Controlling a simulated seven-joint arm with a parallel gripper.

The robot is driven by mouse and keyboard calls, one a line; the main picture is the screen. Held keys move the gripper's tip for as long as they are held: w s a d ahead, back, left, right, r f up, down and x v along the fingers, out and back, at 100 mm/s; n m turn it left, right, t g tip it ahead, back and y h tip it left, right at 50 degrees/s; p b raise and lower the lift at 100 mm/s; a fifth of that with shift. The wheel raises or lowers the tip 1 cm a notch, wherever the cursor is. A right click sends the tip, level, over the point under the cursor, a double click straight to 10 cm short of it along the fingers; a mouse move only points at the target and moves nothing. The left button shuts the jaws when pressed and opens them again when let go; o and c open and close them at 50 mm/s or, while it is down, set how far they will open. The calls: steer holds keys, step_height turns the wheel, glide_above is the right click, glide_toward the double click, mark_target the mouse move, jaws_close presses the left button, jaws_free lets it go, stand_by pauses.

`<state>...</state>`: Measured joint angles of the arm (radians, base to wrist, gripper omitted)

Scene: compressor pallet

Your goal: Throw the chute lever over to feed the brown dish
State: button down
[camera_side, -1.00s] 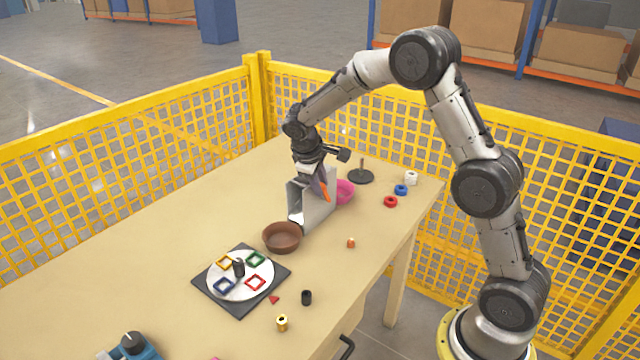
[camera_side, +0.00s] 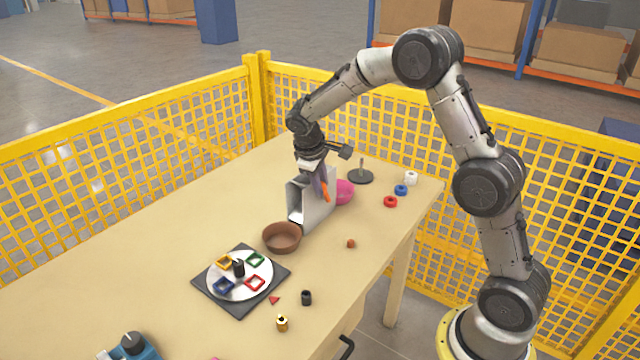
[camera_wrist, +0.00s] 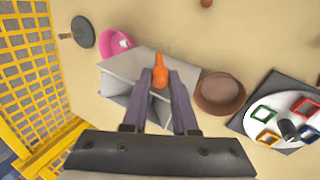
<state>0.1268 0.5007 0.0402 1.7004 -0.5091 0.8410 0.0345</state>
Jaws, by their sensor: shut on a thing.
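The grey chute (camera_side: 312,208) stands on the table between the brown dish (camera_side: 282,238) and the pink dish (camera_side: 345,191). Its orange lever (camera_side: 325,190) sticks up at the chute; it also shows in the wrist view (camera_wrist: 160,70). My gripper (camera_side: 321,182) is at the top of the chute, shut on the lever, with a finger on each side of it in the wrist view (camera_wrist: 161,80). The brown dish is right of the chute in the wrist view (camera_wrist: 220,92), and the pink dish is upper left. The fingers hide part of the lever and chute.
A black tray (camera_side: 240,304) with a white disc and coloured square frames lies in front of the brown dish. A dark post stand (camera_side: 361,176) and red, blue and white rings are at the back right. Yellow fencing (camera_side: 500,170) edges the table. The left tabletop is clear.

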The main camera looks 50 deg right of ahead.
steer(key=d+y, duration=0.2)
steer(key=shift+d+r+y, duration=0.1)
steer(key=shift+r+y, duration=0.2)
steer(key=shift+r, duration=0.1)
steer(key=shift+d+f+y, duration=0.15)
steer(key=shift+d+y, duration=0.75)
steer(key=shift+y, duration=0.45)
steer(key=shift+d+f+y, duration=0.15)
steer(key=shift+d+y, duration=0.75)
steer(key=shift+y, duration=0.5)
steer(key=shift+d+f+y, duration=0.15)
steer(key=shift+d+y, duration=0.75)
steer(key=shift+y, duration=0.45)
steer(key=c, duration=0.7)
jaws_free()
steer(key=shift+f, duration=0.1)
steer(key=v, duration=1.4)
